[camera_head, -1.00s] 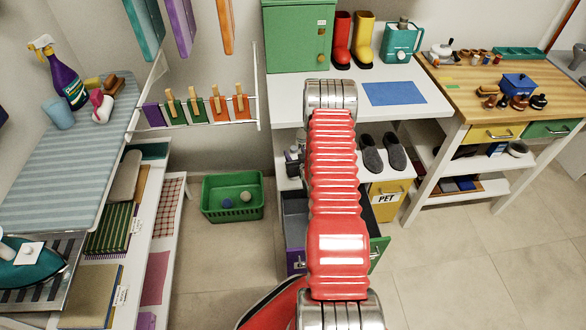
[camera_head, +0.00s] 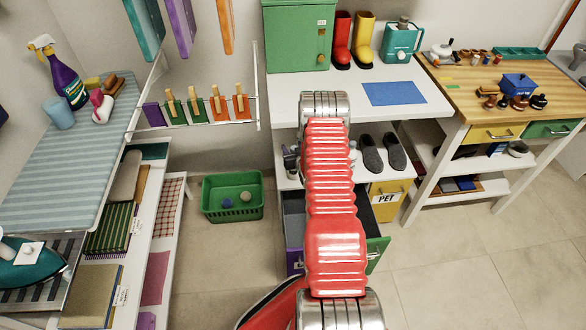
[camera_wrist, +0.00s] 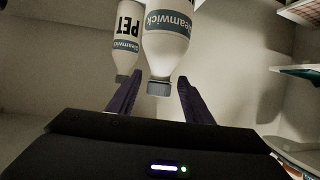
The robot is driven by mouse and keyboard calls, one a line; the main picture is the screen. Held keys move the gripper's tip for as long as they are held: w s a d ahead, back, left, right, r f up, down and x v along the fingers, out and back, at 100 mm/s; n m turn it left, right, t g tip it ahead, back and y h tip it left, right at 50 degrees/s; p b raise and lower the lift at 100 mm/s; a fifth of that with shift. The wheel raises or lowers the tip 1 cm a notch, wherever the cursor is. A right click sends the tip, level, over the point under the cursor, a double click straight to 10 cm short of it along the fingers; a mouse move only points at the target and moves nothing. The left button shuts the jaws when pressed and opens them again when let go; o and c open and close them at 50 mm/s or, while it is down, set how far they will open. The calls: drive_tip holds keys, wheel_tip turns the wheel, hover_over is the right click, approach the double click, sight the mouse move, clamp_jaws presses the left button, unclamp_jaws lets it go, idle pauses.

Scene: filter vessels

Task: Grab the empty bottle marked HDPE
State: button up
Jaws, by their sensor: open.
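In the wrist view, a white bottle (camera_wrist: 166,50) with a grey cap and a blue-grey "Steamwick" band is the nearer of two. Its cap end lies between the fingers of my gripper (camera_wrist: 158,77), which is open with a gap on both sides. The rest of this bottle runs out of the top edge, and no HDPE mark is readable on it. A second white bottle (camera_wrist: 125,45), marked PET, stands behind to the left, beyond the left finger.
A white table (camera_head: 432,98) lies above the shelf, with a green cabinet (camera_head: 299,35) and boots on top. Grey slippers (camera_head: 383,153) sit on the shelf, right of my arm. Below are an open drawer (camera_head: 293,207) and a yellow PET-marked front (camera_head: 387,200). A green basket (camera_head: 233,212) stands left.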

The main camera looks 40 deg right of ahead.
drive_tip(key=x, duration=0.3)
drive_tip(key=shift+c, duration=0.4)
clamp_jaws()
idle(0.6)
